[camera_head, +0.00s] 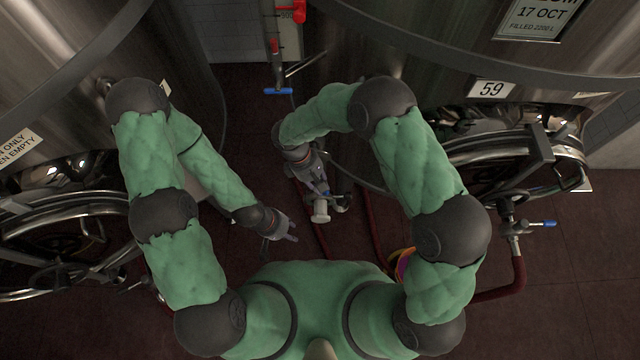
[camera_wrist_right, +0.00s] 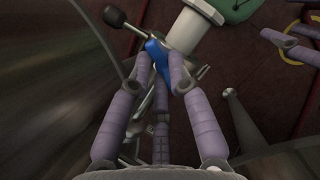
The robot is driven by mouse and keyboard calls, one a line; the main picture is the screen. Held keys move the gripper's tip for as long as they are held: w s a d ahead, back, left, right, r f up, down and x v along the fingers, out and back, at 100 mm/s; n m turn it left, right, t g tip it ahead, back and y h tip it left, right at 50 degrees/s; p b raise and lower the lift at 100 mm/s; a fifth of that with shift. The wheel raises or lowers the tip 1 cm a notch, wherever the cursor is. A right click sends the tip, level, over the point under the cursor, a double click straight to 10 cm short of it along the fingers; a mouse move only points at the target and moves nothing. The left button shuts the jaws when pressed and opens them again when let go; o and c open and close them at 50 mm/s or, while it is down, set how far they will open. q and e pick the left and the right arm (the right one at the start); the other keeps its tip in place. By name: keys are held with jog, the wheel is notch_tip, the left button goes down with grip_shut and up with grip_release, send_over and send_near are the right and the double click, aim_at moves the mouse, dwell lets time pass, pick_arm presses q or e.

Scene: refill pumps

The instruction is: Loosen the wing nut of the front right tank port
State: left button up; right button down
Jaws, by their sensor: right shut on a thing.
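The front right tank port (camera_head: 320,212) is a short pale metal pipe end with a flange, low in front of the right tank. It also shows as a pale pipe at the top of the right wrist view (camera_wrist_right: 188,32). The blue wing nut (camera_wrist_right: 156,58) sits beside this pipe, between my right fingertips. My right gripper (camera_wrist_right: 160,75) is shut on it; its fingers partly hide the nut. In the head view my right gripper (camera_head: 319,187) reaches down to the port. My left gripper (camera_head: 280,238) is open and empty, left of the port.
The right tank (camera_head: 440,60) with plate 59 and the left tank (camera_head: 60,60) stand close on both sides. Dark red hoses (camera_head: 371,230) run along the floor. A blue-handled valve (camera_head: 543,224) is at the right. A black-knobbed lever (camera_wrist_right: 115,16) stands near the port.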

jog(key=n+t, duration=0.1)
jog(key=n, duration=0.1)
jog(key=n+t, duration=0.1)
jog(key=n, duration=0.2)
jog(key=shift+a+h, duration=0.15)
jog(key=shift+h, duration=0.15)
jog(key=shift+n, duration=0.4)
jog(key=c, duration=1.1)
grip_release()
jog(key=shift+s, duration=0.1)
jog(key=shift+c, duration=0.2)
jog(key=v, duration=1.2)
jog(key=shift+s, duration=0.2)
